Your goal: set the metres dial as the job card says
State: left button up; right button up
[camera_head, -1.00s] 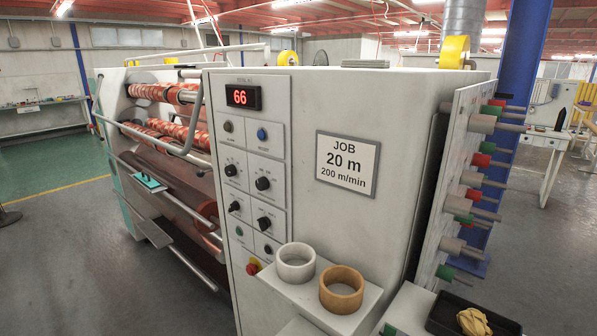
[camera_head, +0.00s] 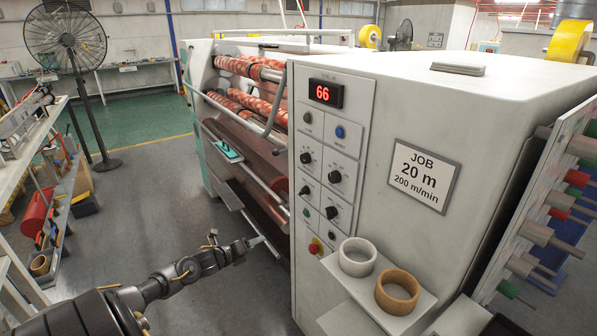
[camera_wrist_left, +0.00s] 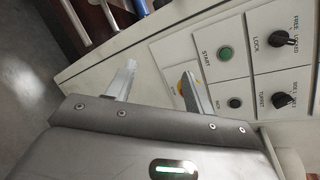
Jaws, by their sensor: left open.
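The job card (camera_head: 424,174) on the grey machine's side reads "JOB 20 m 200 m/min". The red display (camera_head: 325,93) at the top of the control panel reads 66. Below it are several black knobs, among them an upper left knob (camera_head: 305,158) and an upper right knob (camera_head: 335,177). Their labels are too small to read, so I cannot tell which is the metres dial. My left gripper (camera_head: 262,243) is left of the panel's lower part, apart from it. In the left wrist view the left gripper (camera_wrist_left: 160,85) is open and empty, near the green START button (camera_wrist_left: 225,54).
A red emergency button (camera_head: 315,246) is low on the panel, partly hidden by a finger in the wrist view. A white ring (camera_head: 357,257) and a tan ring (camera_head: 397,292) stand on a shelf beside the panel.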

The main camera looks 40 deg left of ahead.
pick_arm(q)
jog(key=w+d+r+m+t+h+p, duration=0.1)
jog(key=w+r+m+t+h+p, duration=0.2)
jog(key=r+m, duration=1)
jog(key=m+h, duration=0.2)
jog(key=h, duration=0.1)
send_near(302, 160)
jog(key=s+r, duration=0.1)
jog(key=s, duration=0.1)
jog(key=shift+g, duration=0.4)
jog(key=p+x, duration=0.1)
jog(key=x, duration=0.2)
jog(key=p+x, duration=0.1)
jog(key=x, duration=0.2)
jog(key=p+x, duration=0.2)
jog(key=x, duration=0.1)
jog(key=shift+w+a+r, duration=0.1)
jog(key=shift+w+a, duration=0.15)
jog(key=shift+w, duration=0.1)
jog(key=shift+w+d, duration=0.2)
jog(key=shift+w, duration=0.3)
jog(key=shift+f, duration=0.2)
pick_arm(e)
notch_tip(302, 160, up, 8)
pick_arm(q)
jog(key=shift+c, duration=0.4)
pick_arm(e)
jog(key=shift+w+a+r, duration=0.1)
